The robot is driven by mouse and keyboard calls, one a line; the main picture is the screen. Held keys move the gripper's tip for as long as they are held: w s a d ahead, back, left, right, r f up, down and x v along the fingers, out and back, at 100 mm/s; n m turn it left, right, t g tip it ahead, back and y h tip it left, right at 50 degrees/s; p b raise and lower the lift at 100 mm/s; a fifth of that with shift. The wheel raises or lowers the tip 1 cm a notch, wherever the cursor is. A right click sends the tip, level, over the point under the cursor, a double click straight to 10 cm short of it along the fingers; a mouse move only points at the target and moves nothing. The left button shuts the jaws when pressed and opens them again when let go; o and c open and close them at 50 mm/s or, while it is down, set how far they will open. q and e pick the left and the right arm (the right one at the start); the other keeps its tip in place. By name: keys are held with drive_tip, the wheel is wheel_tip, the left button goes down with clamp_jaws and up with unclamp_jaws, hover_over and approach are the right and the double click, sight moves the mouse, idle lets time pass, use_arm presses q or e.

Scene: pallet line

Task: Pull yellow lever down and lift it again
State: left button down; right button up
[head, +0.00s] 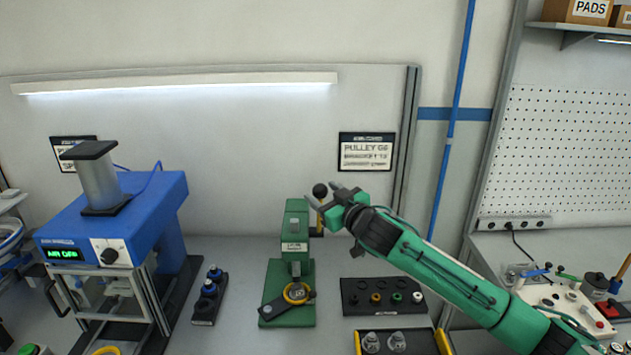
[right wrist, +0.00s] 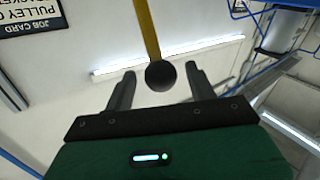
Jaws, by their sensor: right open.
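The yellow lever (right wrist: 147,32) ends in a black ball knob (right wrist: 161,75), seen between the fingers in the right wrist view. In the head view the knob (head: 320,190) stands at the top of the lever (head: 319,220), on the right side of a green arbor press (head: 296,230). The lever points up. My right gripper (head: 325,200) is open at the knob; in the right wrist view its fingers (right wrist: 158,84) stand apart on either side of it, with gaps showing. My left gripper is not in view.
A blue press machine (head: 125,215) stands to the left. A black tray with small rings (head: 380,297) lies right of the green press, and a yellow-edged tray (head: 400,342) in front. A dark rack (head: 208,297) is on the left. A yellow ring (head: 296,293) sits on the press base.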

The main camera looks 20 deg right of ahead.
drive_tip(key=shift+p+x, duration=0.6)
drive_tip(key=shift+x, duration=1.4)
clamp_jaws()
drive_tip(key=shift+f, duration=0.1)
